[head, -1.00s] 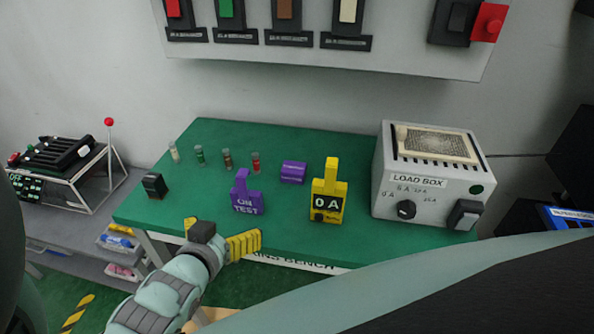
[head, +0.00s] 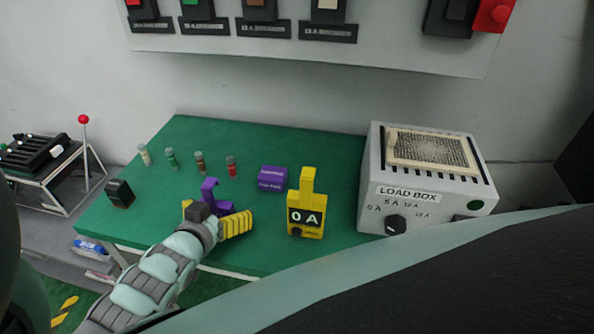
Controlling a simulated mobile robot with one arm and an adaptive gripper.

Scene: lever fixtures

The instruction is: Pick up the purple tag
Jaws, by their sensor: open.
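The purple tag (head: 211,189) stands on the green bench top, in front of the row of small cylinders. Its upper part shows; its lettered lower face is hidden behind my gripper. My gripper (head: 219,216), with yellow ribbed fingers, is open, with a finger on either side of the tag in this view. I cannot tell whether a finger touches it. The tag looks upright.
A purple block (head: 272,178) lies behind. Several small cylinders (head: 200,162) stand at the back left. A grey load box (head: 425,190) fills the right end. A small black block (head: 119,192) sits at the left edge.

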